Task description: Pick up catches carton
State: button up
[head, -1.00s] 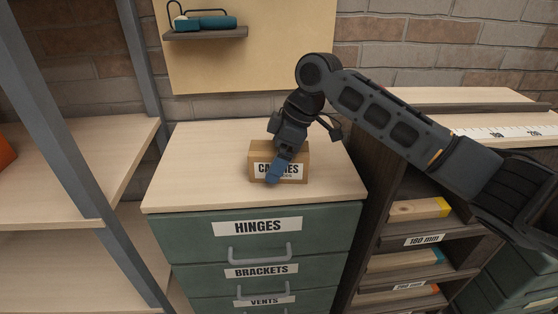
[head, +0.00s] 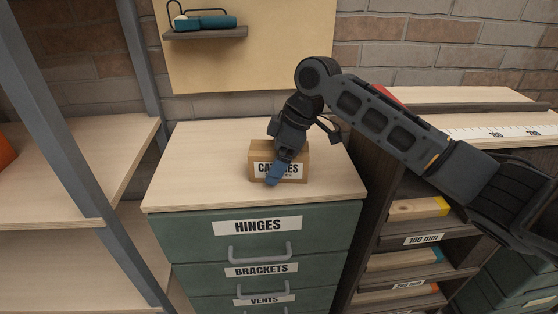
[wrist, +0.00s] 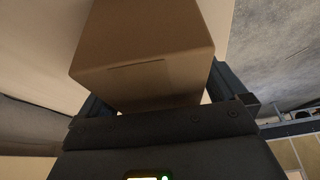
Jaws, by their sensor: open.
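The catches carton (head: 293,172) is a small brown cardboard box with a white label on its front. It stands on the pale wooden top of the green drawer cabinet (head: 221,174). My gripper (head: 278,167) is at the carton and hides the middle of its label in the head view. In the wrist view the carton (wrist: 140,55) fills the upper middle, between the two dark fingers of my gripper (wrist: 155,95). The fingers are open, one on each side of the carton. I cannot tell whether either finger touches it.
The cabinet drawers carry labels such as HINGES (head: 256,226) and BRACKETS (head: 262,270). A shelf rack with a grey post (head: 50,120) stands at left. A wall shelf (head: 206,33) holds a teal tool. A shelving unit with timber (head: 415,209) stands at right. The cabinet top around the carton is clear.

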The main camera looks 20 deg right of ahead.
jog(key=shift+c, duration=0.2)
jog(key=shift+r, duration=0.1)
jog(key=c, duration=1.4)
jog(key=shift+o, duration=0.2)
